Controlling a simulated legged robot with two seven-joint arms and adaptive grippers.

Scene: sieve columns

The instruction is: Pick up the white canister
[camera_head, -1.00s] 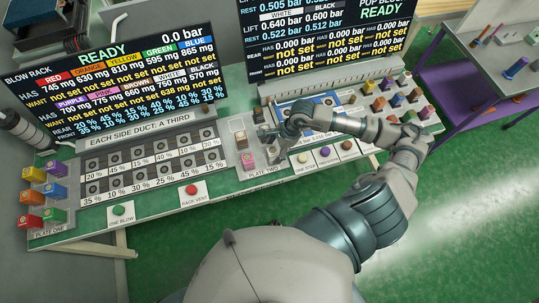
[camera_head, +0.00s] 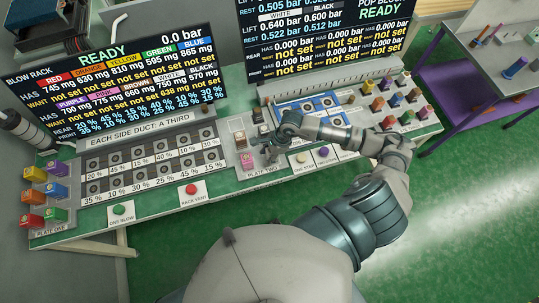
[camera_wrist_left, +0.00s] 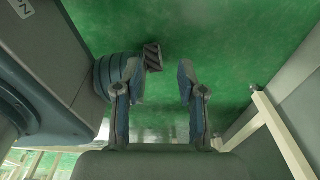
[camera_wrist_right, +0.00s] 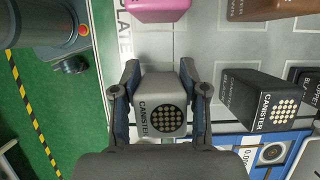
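The white canister (camera_wrist_right: 163,103), pale grey-white with a perforated round top and "CANISTER" on its side, sits between the fingers of my right gripper (camera_wrist_right: 160,82) in the right wrist view. The fingers flank it on both sides, spread wide; firm contact cannot be made out. In the head view my right gripper (camera_head: 271,151) is low over the right edge of plate two and hides most of the canister. My left gripper (camera_wrist_left: 161,80) is open and empty over the green floor in the left wrist view; it is out of the head view.
A black canister (camera_wrist_right: 262,101) stands close to the right of the white one in the right wrist view. A pink block (camera_wrist_right: 160,8) and a brown block (camera_wrist_right: 262,8) are beyond it. The head view shows red (camera_head: 190,189) and green (camera_head: 119,209) buttons along the front edge.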

